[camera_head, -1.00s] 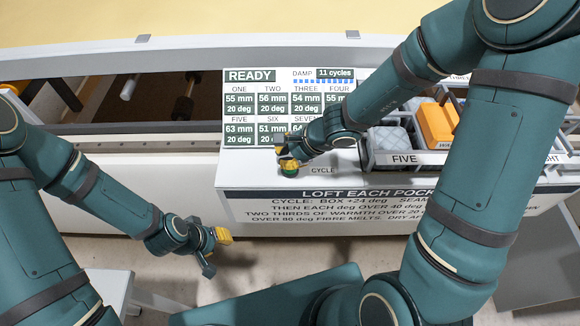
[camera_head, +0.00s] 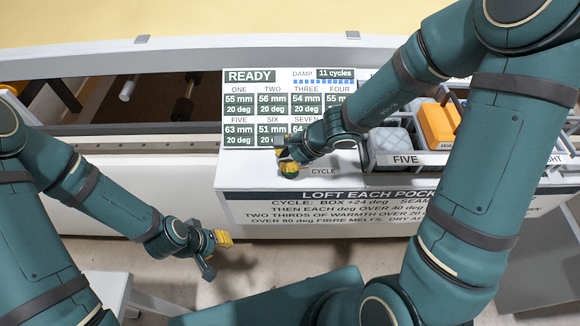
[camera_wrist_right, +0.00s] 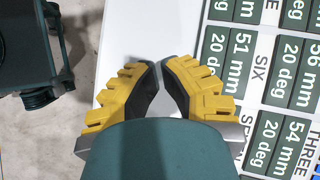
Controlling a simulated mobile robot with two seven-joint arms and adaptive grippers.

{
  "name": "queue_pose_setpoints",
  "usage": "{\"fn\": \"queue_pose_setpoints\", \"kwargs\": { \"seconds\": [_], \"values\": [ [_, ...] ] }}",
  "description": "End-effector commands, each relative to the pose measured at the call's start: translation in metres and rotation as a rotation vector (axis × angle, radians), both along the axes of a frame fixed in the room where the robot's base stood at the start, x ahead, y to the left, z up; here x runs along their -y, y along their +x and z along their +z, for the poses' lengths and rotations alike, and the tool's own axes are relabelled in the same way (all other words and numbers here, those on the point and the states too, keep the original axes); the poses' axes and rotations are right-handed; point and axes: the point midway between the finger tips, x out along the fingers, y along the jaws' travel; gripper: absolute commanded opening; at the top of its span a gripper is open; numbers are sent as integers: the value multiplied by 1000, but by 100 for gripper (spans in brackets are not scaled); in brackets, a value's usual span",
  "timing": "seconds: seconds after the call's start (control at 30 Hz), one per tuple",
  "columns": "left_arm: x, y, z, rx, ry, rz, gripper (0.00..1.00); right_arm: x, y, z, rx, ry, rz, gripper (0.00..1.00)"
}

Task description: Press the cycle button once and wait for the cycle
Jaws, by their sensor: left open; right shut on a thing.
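The green cycle button (camera_head: 290,172) is on the white console top, left of the word CYCLE, partly covered by my right gripper. My right gripper (camera_head: 285,162) is down at the button, its yellow-padded fingers drawn together there. In the right wrist view its fingertips (camera_wrist_right: 166,65) nearly meet, and the button is hidden behind them. The display panel (camera_head: 248,76) reads READY and 11 cycles, with mm and deg values for numbered pockets. My left gripper (camera_head: 216,250) is open and empty, low in front of the machine.
A lettered sign (camera_head: 330,205) runs along the console front.

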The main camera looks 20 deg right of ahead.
Motion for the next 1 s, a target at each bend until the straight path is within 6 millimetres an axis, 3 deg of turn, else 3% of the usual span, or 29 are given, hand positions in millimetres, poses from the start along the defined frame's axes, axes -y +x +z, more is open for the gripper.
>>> {"fn": "queue_pose_setpoints", "kwargs": {
  "seconds": [1.0],
  "values": [
    [0, 0, -5, 0, 0, 0, 34, 0, 0, -4, -1, -1, 0, 0]
  ]
}}
